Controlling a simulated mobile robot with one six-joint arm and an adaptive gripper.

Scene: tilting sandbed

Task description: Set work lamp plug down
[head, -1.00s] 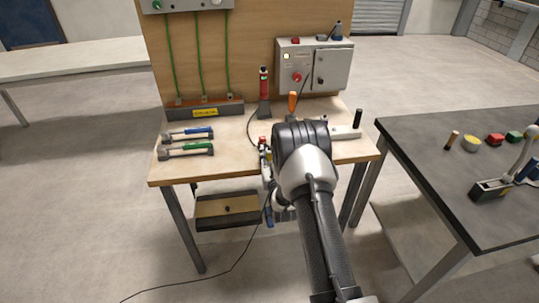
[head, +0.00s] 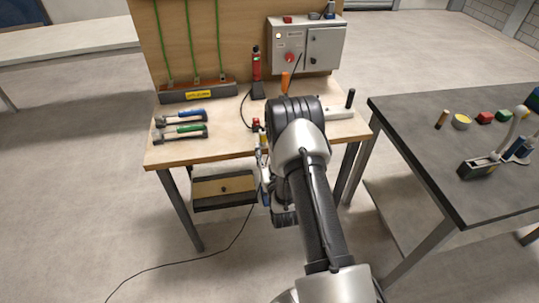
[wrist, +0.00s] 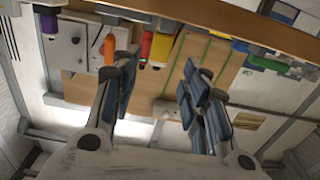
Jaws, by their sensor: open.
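My gripper (wrist: 163,82) is open and nothing shows between its blue-padded fingers in the wrist view. In the head view it is mostly hidden behind my own wrist, at the front edge of the wooden bench (head: 200,154). A red lamp-like thing (head: 256,62) stands upright on a black base at the back of the bench. A black cable (head: 242,108) curves from it toward a small red piece (head: 256,124) by the front edge. I cannot tell for sure which piece is the work lamp plug. Red (wrist: 145,46) and yellow (wrist: 163,48) parts show beyond the fingers.
Blue (head: 186,116) and green (head: 186,132) handled tools lie at the bench's left. An orange handle (head: 285,82) and a black handle (head: 350,98) stand up right. A control box (head: 305,45) is behind. A dark table (head: 420,140) stands right.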

